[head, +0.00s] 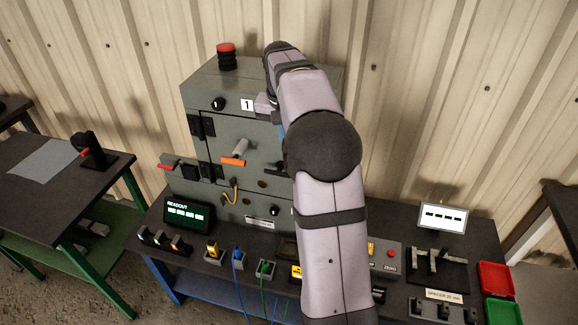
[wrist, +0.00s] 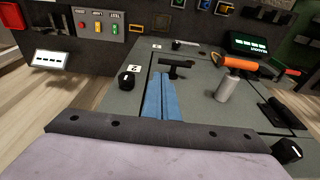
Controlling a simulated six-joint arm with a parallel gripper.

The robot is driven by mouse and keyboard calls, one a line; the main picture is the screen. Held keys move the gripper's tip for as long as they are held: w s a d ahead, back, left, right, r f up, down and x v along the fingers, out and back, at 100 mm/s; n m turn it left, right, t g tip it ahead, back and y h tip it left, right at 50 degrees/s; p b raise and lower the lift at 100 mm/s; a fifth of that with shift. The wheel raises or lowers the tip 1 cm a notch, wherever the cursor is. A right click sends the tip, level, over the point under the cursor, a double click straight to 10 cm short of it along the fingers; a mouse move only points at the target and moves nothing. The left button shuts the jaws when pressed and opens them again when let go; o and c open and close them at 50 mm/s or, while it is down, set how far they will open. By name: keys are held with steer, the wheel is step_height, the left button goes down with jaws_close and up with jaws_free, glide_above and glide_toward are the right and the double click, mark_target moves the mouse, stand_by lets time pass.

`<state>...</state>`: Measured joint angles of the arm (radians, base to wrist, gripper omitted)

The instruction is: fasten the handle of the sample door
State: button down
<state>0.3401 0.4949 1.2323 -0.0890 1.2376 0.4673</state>
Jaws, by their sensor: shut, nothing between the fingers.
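The grey enclosure (head: 228,82) stands on the bench with its front door (head: 222,138) flush with the frame. A black T-shaped handle (wrist: 176,66) sits near the door's edge in the wrist view. My gripper (wrist: 162,76) is shut and empty, its blue fingers together, tips just short of the black handle in the picture; I cannot tell whether they touch. In the head view my arm hides most of it.
A black knob (wrist: 126,80) is beside the label 2 in the wrist view. Black hinges (head: 202,127) line the door's left side. A red-topped lamp (head: 226,56) stands on the enclosure. Plugs with cables, a readout (head: 187,213), and red (head: 495,279) and green trays crowd the bench.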

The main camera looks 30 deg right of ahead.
step_height(320, 180, down, 10)
steer(key=w+d+p, duration=0.1)
steer(key=p, duration=0.2)
steer(key=shift+w+d+f, duration=0.15)
steer(key=shift+w+d, duration=0.05)
steer(key=shift+s+d+f+t+y+b, duration=0.15)
steer(key=shift+d+f+t+y+b, duration=0.2)
steer(key=shift+b, duration=0.4)
step_height(320, 180, down, 8)
steer(key=m+t+y+b, duration=0.2)
steer(key=t+y+b, duration=0.8)
steer(key=b, duration=2.5)
steer(key=shift+a+r+t, duration=0.15)
steer(key=shift+r+t, duration=0.1)
steer(key=shift+t, duration=0.6)
steer(key=shift+a+y+b, duration=0.1)
steer(key=shift+y+b, duration=0.15)
steer(key=shift+b, duration=0.1)
steer(key=shift+s, duration=0.1)
steer(key=f+v, duration=0.1)
steer(key=v, duration=1.3)
steer(key=shift+b, duration=0.3)
steer(key=shift+f, duration=0.1)
